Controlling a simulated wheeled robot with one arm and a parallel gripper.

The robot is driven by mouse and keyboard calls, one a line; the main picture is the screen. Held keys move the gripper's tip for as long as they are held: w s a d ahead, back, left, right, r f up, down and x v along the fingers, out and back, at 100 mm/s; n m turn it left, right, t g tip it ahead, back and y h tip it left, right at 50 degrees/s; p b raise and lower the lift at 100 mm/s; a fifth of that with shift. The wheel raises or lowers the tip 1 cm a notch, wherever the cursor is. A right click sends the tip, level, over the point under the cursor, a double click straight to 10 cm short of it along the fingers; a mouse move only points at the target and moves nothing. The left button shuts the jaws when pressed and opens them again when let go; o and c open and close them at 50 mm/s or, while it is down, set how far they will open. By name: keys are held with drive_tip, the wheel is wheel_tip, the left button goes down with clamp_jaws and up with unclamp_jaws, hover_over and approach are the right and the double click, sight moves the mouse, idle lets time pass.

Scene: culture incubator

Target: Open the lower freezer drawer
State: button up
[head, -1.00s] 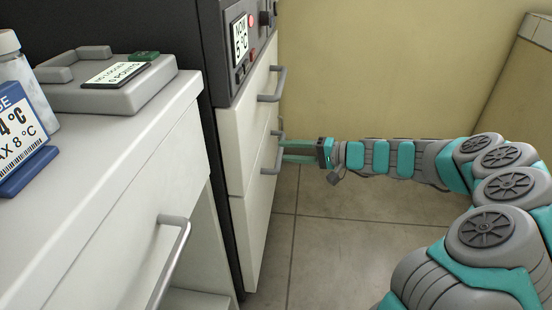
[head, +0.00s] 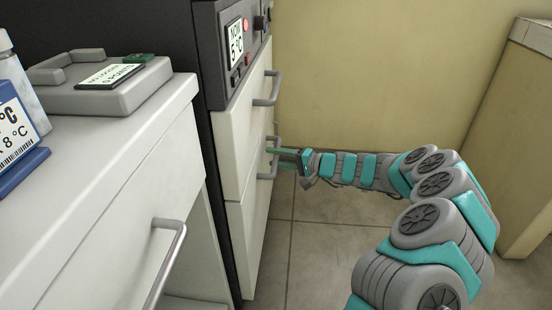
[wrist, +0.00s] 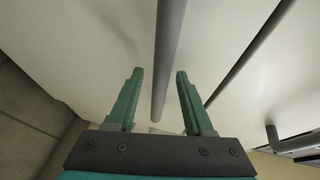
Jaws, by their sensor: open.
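The lower freezer drawer (head: 252,230) has a pale front, flush with the drawer above it, and looks shut. Its grey bar handle (head: 267,170) is near its top edge. My gripper (head: 279,158) is at this handle, reaching in from the right. In the wrist view the lower handle (wrist: 167,55) runs between the two green fingers of my gripper (wrist: 160,74). The fingers are open, one on each side of the bar, with gaps visible. Whether either finger touches the bar is not clear.
The upper drawer (head: 243,125) with its own handle (head: 268,90) is above, under a control panel (head: 236,45). A white counter (head: 110,150) with a handled drawer stands at left, holding a grey device (head: 100,85). Floor is clear in front; a beige cabinet (head: 515,140) stands at right.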

clamp_jaws()
idle(0.5)
idle(1.0)
